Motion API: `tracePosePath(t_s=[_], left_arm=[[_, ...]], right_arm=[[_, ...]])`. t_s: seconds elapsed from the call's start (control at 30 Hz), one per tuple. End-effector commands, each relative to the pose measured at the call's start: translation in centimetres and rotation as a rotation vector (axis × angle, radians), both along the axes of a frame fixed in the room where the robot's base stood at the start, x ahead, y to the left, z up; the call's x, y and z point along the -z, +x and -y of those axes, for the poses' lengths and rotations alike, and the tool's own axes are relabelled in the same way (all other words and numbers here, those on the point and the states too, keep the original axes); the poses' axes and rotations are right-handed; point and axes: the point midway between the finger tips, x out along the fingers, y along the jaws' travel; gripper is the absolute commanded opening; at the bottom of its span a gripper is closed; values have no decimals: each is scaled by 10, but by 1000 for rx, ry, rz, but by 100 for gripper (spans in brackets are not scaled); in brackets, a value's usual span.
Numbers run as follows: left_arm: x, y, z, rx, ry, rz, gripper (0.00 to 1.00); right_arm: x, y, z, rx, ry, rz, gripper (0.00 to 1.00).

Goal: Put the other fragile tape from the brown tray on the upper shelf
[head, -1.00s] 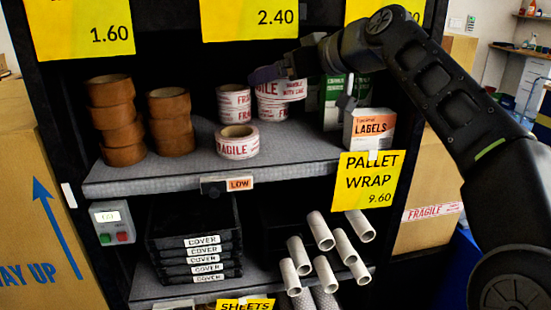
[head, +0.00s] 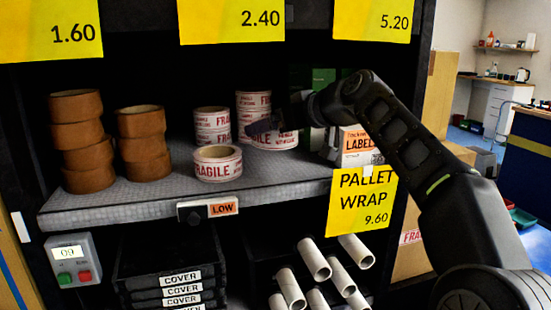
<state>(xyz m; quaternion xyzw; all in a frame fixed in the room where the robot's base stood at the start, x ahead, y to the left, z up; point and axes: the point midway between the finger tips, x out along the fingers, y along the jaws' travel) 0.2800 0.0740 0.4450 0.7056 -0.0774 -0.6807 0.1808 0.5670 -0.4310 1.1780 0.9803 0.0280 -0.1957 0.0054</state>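My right gripper (head: 264,126) reaches in from the right over the upper shelf (head: 110,206). It is at a white and red fragile tape (head: 286,141) and appears shut on it; the fingertips are partly hidden against the dark back. This tape is low, at about the shelf surface; whether it touches the shelf is unclear. Behind it stand more fragile tapes (head: 254,99). To the left is a stack of two fragile tapes (head: 212,117), and a single fragile tape (head: 218,169) lies in front. The brown tray and my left gripper are not in view.
Brown tape stacks (head: 75,135) and (head: 145,150) stand on the shelf's left. A labels box (head: 357,143) stands right of the gripper, partly behind my arm. Black trays (head: 165,262) and cardboard tubes (head: 313,259) are below.

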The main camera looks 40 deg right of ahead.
Motion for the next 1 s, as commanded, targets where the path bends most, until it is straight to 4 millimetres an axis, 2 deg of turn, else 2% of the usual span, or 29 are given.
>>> tracePosePath(t_s=[0.03, 0.1, 0.47, 0.7, 1.0], left_arm=[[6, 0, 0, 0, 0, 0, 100], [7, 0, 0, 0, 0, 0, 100], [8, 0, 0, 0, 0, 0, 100], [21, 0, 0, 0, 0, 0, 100], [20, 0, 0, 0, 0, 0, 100]], right_arm=[[10, -1, 0, 2, -1, 1, 38], [15, -1, 0, 1, 0, 2, 38], [19, 0, 0, 0, -1, 2, 38], [51, -1, 0, 1, 0, 1, 38], [52, 0, 0, 1, 0, 3, 38]])
